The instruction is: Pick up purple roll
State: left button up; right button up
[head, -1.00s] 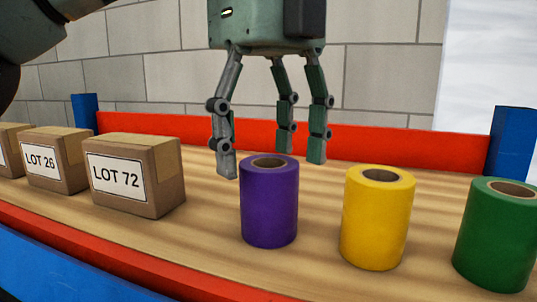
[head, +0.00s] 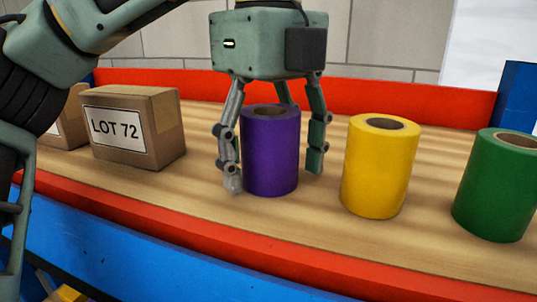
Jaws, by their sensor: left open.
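The purple roll (head: 270,152) stands upright on the wooden shelf, near the middle of the head view. My left gripper (head: 274,172) is above and around it, pointing down. One finger is at the roll's left side, one at its right side, and one is behind it, partly hidden by the roll. The fingers are spread open, and the fingertips are low, near the shelf surface. I cannot tell whether the left finger touches the roll. My right gripper is not in view.
A yellow roll (head: 377,168) and a green roll (head: 495,187) stand to the right. A box marked LOT 72 (head: 135,128) is to the left, with another box (head: 68,122) behind my arm. A red rear rail (head: 400,100) and red front edge (head: 200,225) bound the wooden shelf (head: 320,215).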

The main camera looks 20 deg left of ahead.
pick_arm(q)
jog(key=shift+c, duration=0.4)
jog(key=c, duration=1.2)
